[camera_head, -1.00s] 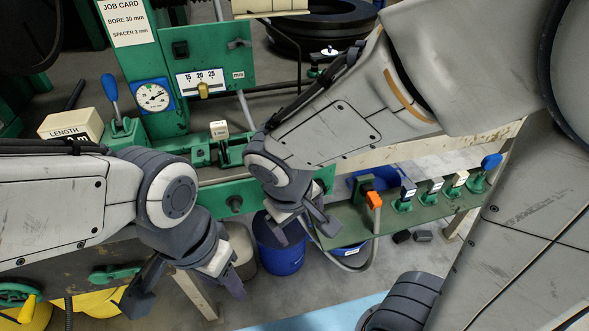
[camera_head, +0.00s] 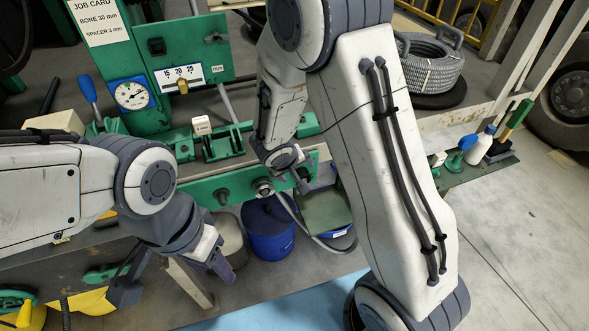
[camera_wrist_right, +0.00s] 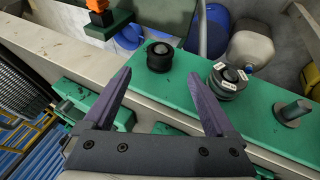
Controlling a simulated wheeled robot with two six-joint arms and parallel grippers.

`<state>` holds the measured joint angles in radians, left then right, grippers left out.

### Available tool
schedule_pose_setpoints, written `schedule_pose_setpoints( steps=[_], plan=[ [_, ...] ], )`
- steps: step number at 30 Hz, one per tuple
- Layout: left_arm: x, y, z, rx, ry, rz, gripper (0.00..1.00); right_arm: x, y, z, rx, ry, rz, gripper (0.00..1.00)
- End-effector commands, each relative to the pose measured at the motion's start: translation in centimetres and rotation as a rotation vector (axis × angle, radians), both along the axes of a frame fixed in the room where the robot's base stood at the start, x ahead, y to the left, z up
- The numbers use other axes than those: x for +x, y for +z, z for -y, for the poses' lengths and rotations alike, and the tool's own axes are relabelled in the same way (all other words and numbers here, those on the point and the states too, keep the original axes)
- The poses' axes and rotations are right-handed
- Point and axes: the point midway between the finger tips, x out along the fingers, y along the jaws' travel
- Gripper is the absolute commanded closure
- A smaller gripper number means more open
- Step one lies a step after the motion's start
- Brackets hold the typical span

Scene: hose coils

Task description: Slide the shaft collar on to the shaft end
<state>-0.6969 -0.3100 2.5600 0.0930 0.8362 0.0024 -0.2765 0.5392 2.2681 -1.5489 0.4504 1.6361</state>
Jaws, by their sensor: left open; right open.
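In the right wrist view, a dark round stack with white tags (camera_wrist_right: 228,78) sits on a green bar (camera_wrist_right: 190,97); the tags are too small to read. A black ringed piece (camera_wrist_right: 160,55) stands to its left and a bare metal peg (camera_wrist_right: 295,112) to its right. I cannot tell which is the shaft collar or the shaft end. My right gripper (camera_wrist_right: 163,78) is open and empty, its fingers around the black piece's side of the bar but apart from it. In the head view my right gripper (camera_head: 292,170) is at the bar's right end. My left gripper (camera_head: 175,280) is open and empty, low at left.
A job card (camera_head: 95,20) reads bore 30 mm, spacer 3 mm. A dial gauge (camera_head: 132,94) and blue-handled lever (camera_head: 88,90) stand at left. A blue bucket (camera_head: 270,235) is below the bar. A hose coil (camera_head: 430,65) lies at back right. My right arm hides part of the shelf.

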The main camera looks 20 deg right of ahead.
Motion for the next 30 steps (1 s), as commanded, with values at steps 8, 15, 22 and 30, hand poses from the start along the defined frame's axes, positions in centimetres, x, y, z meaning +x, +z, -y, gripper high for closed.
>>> schedule_pose_setpoints(
  steps=[8, 15, 22, 30],
  plan=[
    [0.0, -1.0, 0.0, 0.0, 0.001, 0.0, 0.5, 0.9, -2.1, 0.8, 0.0, 0.0, -0.001, 0.09],
    [0.0, -1.7, 0.0, 0.0, 0.0, 0.0, 0.5, 1.6, -3.7, 1.4, 0.0, 0.0, -0.001, 0.09],
    [0.0, -2.2, 0.0, 0.0, 0.0, 0.0, 0.5, 2.4, -5.3, 2.0, 0.0, 0.0, -0.001, 0.09],
    [0.0, -2.6, 0.0, 0.0, -0.001, 0.0, 0.5, 3.0, -6.6, 2.6, 0.0, 0.0, 0.0, 0.09]
  ],
)
